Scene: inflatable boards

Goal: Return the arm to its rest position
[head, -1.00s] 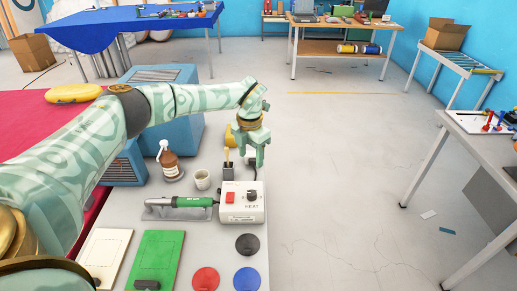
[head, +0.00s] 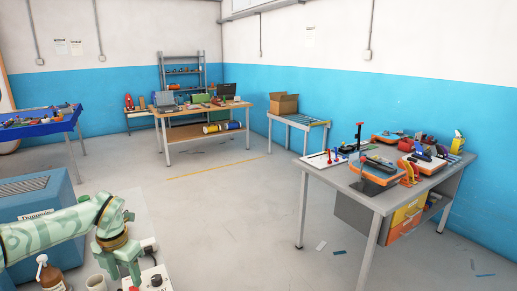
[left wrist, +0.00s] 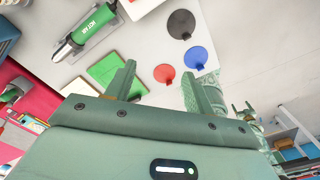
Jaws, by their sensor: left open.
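My left gripper (head: 120,268) is at the lower left of the head view, pointing down beside the white heat control box (head: 151,281). In the left wrist view, its two fingers (left wrist: 160,88) are apart with nothing between them. My left arm (head: 45,235) reaches in from the left edge. Beyond the fingers lie a green board (left wrist: 106,70) and a red disc (left wrist: 164,73) on the grey bench. A small green two-pronged shape (left wrist: 244,113) at the right of that view looks like my right gripper; its opening is too small to judge.
A brown bottle (head: 50,277), a cup (head: 96,283) and a blue machine (head: 35,203) are close to the left arm. In the wrist view, a green hot air tool (left wrist: 92,27) lies on the bench. Open floor (head: 235,210) separates this bench from a grey table (head: 350,178) at right.

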